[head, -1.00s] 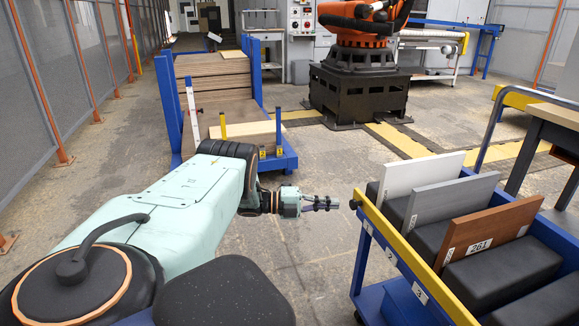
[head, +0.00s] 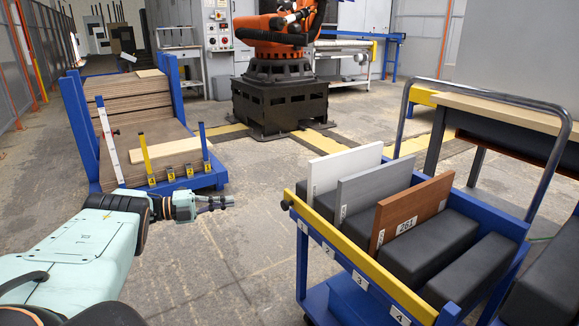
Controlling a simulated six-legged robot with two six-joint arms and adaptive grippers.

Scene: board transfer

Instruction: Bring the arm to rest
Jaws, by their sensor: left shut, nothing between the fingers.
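My left arm comes in from the left edge, and its gripper (head: 222,202) points right over bare floor. The gripper is shut and empty. It is apart from the trolley (head: 381,283) on the right and in front of the blue rack (head: 78,128) at the back left. My right gripper does not show.
The trolley holds a white board (head: 341,168), a grey board (head: 372,192) and a brown board (head: 412,213), upright between black pads. Stacked boards (head: 124,97) lie on the rack. An orange robot (head: 273,35) stands behind. Floor between rack and trolley is clear.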

